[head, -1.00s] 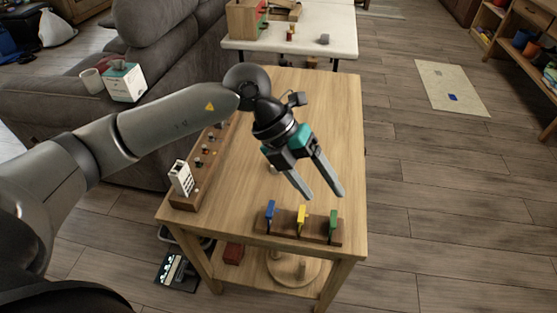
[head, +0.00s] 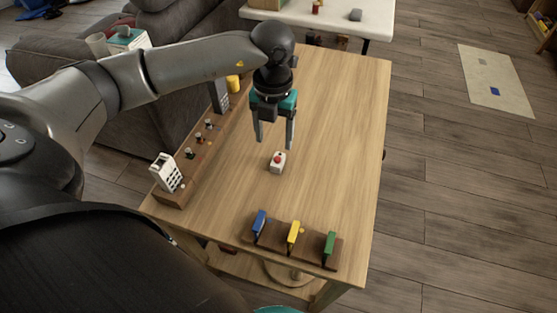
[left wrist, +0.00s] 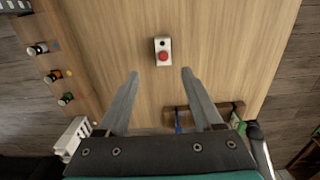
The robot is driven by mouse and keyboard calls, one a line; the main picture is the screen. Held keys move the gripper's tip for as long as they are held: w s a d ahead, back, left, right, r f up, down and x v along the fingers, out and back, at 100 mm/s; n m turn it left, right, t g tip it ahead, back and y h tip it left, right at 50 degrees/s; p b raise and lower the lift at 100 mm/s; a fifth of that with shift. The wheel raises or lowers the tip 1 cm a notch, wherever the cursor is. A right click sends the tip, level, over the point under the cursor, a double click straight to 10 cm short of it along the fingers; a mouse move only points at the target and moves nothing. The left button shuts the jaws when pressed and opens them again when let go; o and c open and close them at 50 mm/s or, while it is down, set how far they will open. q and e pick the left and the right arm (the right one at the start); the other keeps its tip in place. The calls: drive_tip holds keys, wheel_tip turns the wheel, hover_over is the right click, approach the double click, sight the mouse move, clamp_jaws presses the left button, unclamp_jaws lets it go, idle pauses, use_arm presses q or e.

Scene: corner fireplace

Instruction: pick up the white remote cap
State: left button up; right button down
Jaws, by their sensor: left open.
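A small white box with a red button, which looks like the white remote cap (head: 276,168), stands on the wooden table (head: 335,120). My left gripper (head: 275,145) points down above the table, open and empty, with its fingertips apart and just behind the box in the head view. In the left wrist view the white box (left wrist: 163,44) shows whole, just beyond the gap between the left gripper's fingertips (left wrist: 160,73), not between them. It does not appear to be touched.
A wooden strip with several knobs (head: 193,160) and a white keypad-like piece (head: 166,172) runs along the table's left edge. A wooden rack (head: 272,240) with blue, yellow and green clips stands at the front. The table's right side is clear.

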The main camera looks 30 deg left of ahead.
sight(278, 157)
use_arm(q)
drive_tip(key=shift+f+b, duration=0.35)
drive_tip(key=shift+f, duration=1.25)
drive_tip(key=shift+w+d+f+b, duration=0.2)
drive_tip(key=shift+f+b, duration=0.15)
drive_tip(key=shift+f, duration=0.4)
drive_tip(key=shift+w+d+f+b, duration=0.1)
drive_tip(key=shift+w+f+b, duration=0.2)
drive_tip(key=shift+f, duration=0.45)
drive_tip(key=shift+a+f+b, duration=0.1)
drive_tip(key=shift+f+b, duration=0.3)
drive_tip(key=shift+f, duration=0.7)
use_arm(e)
drive_tip(key=w+a+r, duration=0.2)
drive_tip(key=w+a, duration=0.2)
drive_tip(key=w, duration=0.1)
drive_tip(key=shift+w+a, duration=0.15)
drive_tip(key=shift+a, duration=0.05)
use_arm(q)
clamp_jaws()
